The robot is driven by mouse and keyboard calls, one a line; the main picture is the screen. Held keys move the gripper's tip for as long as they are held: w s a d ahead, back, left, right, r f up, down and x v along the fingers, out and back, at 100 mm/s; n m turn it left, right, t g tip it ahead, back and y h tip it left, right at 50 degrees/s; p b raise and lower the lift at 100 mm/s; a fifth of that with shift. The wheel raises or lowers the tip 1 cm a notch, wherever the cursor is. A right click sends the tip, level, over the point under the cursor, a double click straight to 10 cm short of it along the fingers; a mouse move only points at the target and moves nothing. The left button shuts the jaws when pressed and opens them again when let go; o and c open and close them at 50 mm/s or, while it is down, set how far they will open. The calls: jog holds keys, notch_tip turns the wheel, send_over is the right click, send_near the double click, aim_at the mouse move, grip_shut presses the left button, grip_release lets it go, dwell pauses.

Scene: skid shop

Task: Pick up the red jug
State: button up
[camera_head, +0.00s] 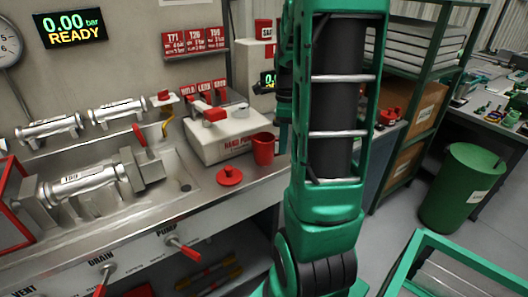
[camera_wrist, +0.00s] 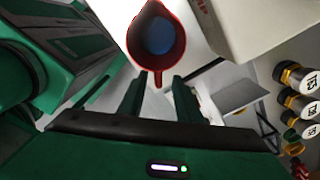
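The red jug (camera_head: 263,148) stands upright on the steel bench, at the front right corner of the white hand-pump box. In the wrist view the jug (camera_wrist: 135,42) is seen from above, with blue in its inside and its handle pointing toward my gripper. My gripper (camera_wrist: 160,88) shows two dark green fingers spread apart, one to each side of the line of the handle. The handle end is near the gap between the fingertips. I cannot tell whether anything touches.
The white pump box (camera_head: 225,132) with a red lever is close to the jug. A red lid-like disc (camera_head: 229,176) lies on the bench to its left. A steel cylinder (camera_head: 80,188) sits in the sink. A green bin (camera_head: 458,188) stands on the floor at right.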

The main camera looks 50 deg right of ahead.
jog(key=shift+f, duration=1.4)
jog(key=shift+c, duration=0.3)
grip_shut()
jog(key=shift+r, duration=0.25)
